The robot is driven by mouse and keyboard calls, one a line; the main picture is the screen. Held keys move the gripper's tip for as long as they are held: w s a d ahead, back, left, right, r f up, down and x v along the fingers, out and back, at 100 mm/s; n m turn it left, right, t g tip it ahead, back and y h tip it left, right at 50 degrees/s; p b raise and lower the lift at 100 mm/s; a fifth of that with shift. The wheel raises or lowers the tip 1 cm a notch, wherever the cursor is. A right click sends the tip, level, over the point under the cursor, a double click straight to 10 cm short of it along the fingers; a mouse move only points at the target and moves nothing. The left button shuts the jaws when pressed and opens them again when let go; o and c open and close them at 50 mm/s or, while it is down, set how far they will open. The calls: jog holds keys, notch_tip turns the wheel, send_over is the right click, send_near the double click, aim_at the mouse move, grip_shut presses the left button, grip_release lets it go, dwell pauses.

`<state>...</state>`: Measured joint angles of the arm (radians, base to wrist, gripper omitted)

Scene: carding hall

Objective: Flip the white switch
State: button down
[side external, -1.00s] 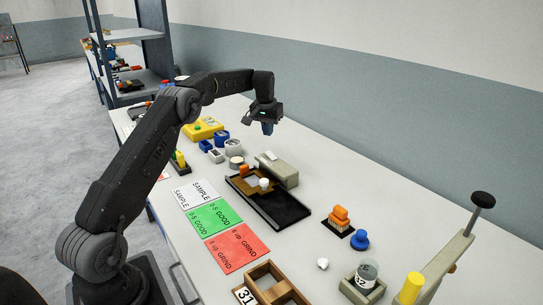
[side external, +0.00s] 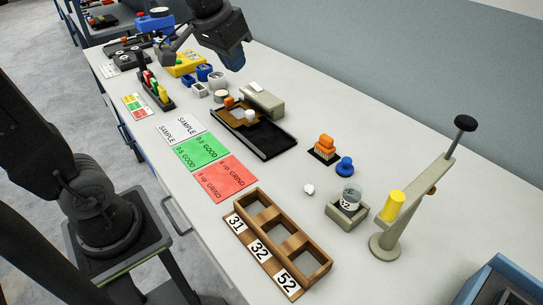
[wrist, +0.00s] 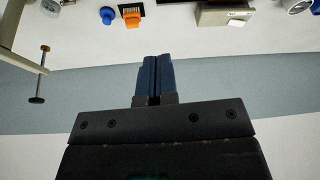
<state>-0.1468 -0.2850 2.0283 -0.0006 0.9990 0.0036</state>
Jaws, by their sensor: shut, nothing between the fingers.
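A white switch (side external: 256,86) sits on top of a beige-grey box (side external: 268,104) on the table, behind the black tray. In the wrist view a small white piece (wrist: 236,22), apparently the switch, shows on the box (wrist: 212,16) near the top edge. My gripper (side external: 232,64), with blue fingers, is in the air; it appears above and behind the box in the side view. In the wrist view my gripper (wrist: 156,60) has its two fingers together, empty, against the wall, apart from the switch.
A black tray (side external: 270,146) with a white knob lies in front of the box. An orange stack (side external: 325,147), a blue knob (side external: 344,167) and a stand with a black-knobbed lever (side external: 420,190) are to the right. A wooden three-bin holder (side external: 310,262) is in front.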

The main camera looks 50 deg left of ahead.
jog(key=s+d+f, duration=0.2)
jog(key=s, duration=0.4)
jog(key=s+d+f+m+t, duration=0.1)
jog(key=s+d+f, duration=0.1)
jog(key=s, duration=0.4)
jog(key=shift+s+d+f+m+h, duration=0.3)
jog(key=shift+d+f, duration=0.1)
jog(key=shift+f, duration=0.45)
jog(key=w+a+r+g, duration=0.1)
jog(key=w+a+r, duration=0.3)
jog(key=w, duration=0.5)
jog(key=w+a+r, duration=0.2)
jog(key=w+a, duration=0.4)
jog(key=w, duration=0.3)
jog(key=w+a+f, duration=0.4)
jog(key=w+a, duration=0.3)
jog(key=a, duration=0.3)
jog(key=w+a+f+g+y, duration=0.1)
jog(key=w+a+f, duration=0.3)
jog(key=w+a, duration=0.3)
jog(key=a, duration=0.3)
jog(key=shift+f, duration=0.15)
jog(key=shift+a, duration=0.1)
